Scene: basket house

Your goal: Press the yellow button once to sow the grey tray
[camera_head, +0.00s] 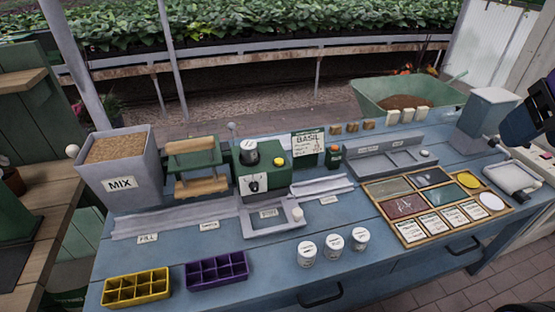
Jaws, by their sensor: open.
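The yellow button (279,161) sits on the front of a green machine (265,180) in the middle of the blue bench. A grey frame (247,222) with a white knob lies in front of the machine. I cannot make out a separate grey tray with cells there. A yellow cell tray (137,288) and a purple cell tray (216,270) stand at the bench's front left. My gripper (522,126), dark and partly cut off at the right edge, is open, far right of the button and apart from it.
A grey MIX bin (122,165) and a green roller stand (194,165) are left of the machine. Three white jars (333,244) stand at the front. A wooden card tray (399,233) lies right. A green barrow (370,100) stands behind the bench.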

